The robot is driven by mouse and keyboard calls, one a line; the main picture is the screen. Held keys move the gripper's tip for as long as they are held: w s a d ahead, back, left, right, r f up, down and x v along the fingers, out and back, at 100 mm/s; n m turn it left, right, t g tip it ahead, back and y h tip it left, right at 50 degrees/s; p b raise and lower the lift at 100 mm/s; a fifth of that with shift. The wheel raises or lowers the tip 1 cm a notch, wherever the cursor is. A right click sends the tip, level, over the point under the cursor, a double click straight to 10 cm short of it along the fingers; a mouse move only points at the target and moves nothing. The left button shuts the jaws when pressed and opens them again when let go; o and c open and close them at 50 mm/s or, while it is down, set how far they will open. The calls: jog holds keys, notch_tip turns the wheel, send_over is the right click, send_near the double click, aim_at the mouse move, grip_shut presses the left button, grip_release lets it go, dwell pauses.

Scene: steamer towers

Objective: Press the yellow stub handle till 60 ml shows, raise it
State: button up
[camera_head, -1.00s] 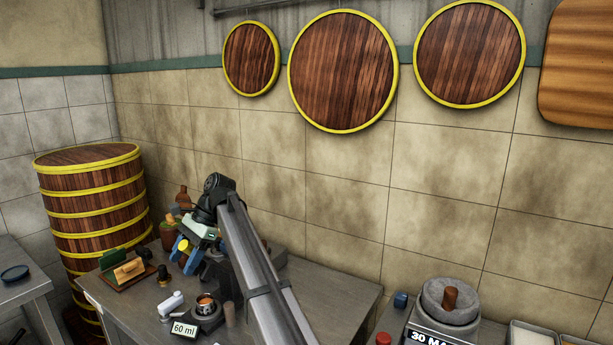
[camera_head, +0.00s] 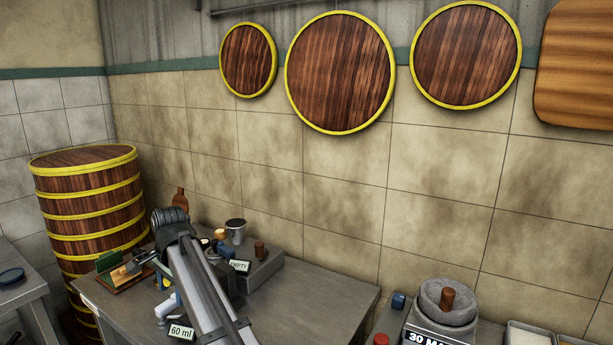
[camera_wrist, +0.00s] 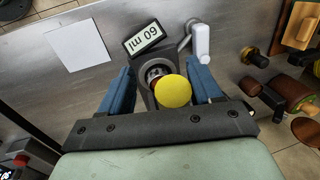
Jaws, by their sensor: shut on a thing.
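The yellow handle (camera_wrist: 174,91) shows as a round yellow end between the blue fingers of my gripper (camera_wrist: 162,88) in the wrist view. My gripper is shut on it; the contact itself is hard to see. Beyond it is a dark-sided unit with a round cup (camera_wrist: 155,73), partly hidden by the yellow end. A sign reading 60 ml (camera_wrist: 143,37) stands beside that unit. In the head view the 60 ml sign (camera_head: 181,331) is at the table's front, and my arm hides the cup. A little yellow (camera_head: 165,283) shows by my gripper.
A white spout-like piece (camera_wrist: 200,42) stands close beside the cup unit. A sign reading EMPTY (camera_head: 239,266) is on a grey unit behind my arm, near a metal cup (camera_head: 236,230). A brown bottle (camera_head: 180,200) stands at the back. The table's right part is clear.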

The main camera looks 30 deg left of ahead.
notch_tip(320, 180, up, 11)
jog(key=d, duration=0.3)
jog(key=w+d+r+n+t+y, duration=0.2)
jog(key=w+d+r, duration=0.3)
jog(key=w, duration=0.3)
jog(key=w+d+r+n+t+y, duration=0.2)
jog(key=w+d+r+n+y, duration=0.1)
jog(key=w+d, duration=0.5)
jog(key=w+d+r+n+t+y, duration=0.2)
jog(key=w+d+r+n+y, duration=0.1)
jog(key=w+d+r, duration=0.4)
jog(key=w+n, duration=0.1)
jog(key=w, duration=0.2)
jog(key=shift+w+d+r+n, duration=0.15)
jog(key=shift+d+r+n, duration=0.1)
jog(key=shift+n, duration=0.15)
jog(key=shift+c, duration=0.4)
